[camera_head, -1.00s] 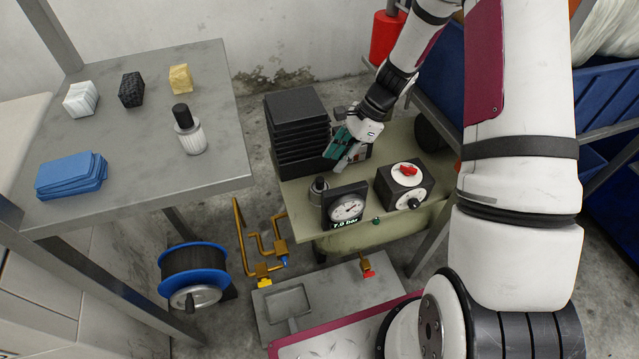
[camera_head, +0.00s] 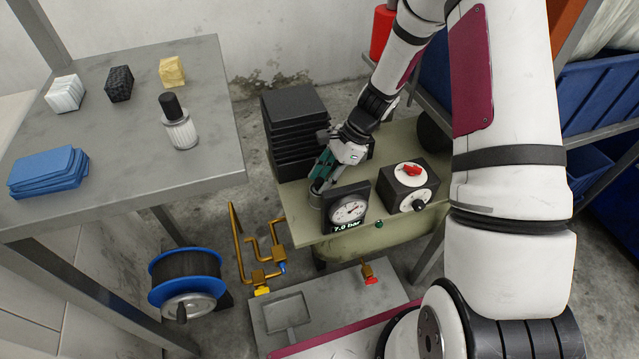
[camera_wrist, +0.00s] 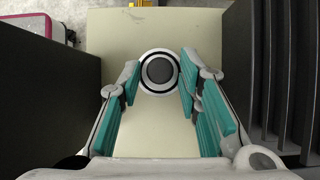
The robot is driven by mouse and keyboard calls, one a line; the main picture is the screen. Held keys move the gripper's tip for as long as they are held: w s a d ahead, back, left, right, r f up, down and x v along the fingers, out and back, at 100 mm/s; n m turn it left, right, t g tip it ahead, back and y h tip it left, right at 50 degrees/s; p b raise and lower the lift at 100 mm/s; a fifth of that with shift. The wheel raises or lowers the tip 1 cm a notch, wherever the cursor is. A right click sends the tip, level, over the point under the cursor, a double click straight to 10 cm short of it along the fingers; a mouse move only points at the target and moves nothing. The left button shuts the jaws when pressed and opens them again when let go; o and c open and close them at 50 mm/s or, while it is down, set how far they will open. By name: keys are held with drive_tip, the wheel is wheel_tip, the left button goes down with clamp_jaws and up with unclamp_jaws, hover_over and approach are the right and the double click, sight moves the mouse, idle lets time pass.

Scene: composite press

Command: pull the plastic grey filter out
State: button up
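The grey filter (camera_wrist: 159,69) shows end-on in the wrist view as a round body with a dark centre and a pale ring. It stands on the beige machine top (camera_wrist: 125,30). In the head view, only a bit of the filter (camera_head: 315,201) shows beside the gauge; my fingers hide the rest. My gripper (camera_wrist: 160,75) is open, with one teal-padded finger on each side of the filter. A narrow gap seems to show on each side; contact is not clear. In the head view, my gripper (camera_head: 318,182) points down at it.
The pressure gauge (camera_head: 348,211), reading 7.0 bar, stands close beside the filter. A black finned block (camera_head: 292,120) is on the other side. A box with a red knob (camera_head: 411,184) is to the right. A white pleated filter with black cap (camera_head: 179,126) stands on the left table.

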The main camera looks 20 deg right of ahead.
drive_tip(key=shift+c, duration=0.6)
clamp_jaws()
drive_tip(key=shift+r, duration=0.1)
drive_tip(key=shift+r+p, duration=3.2)
drive_tip(key=shift+r, duration=1)
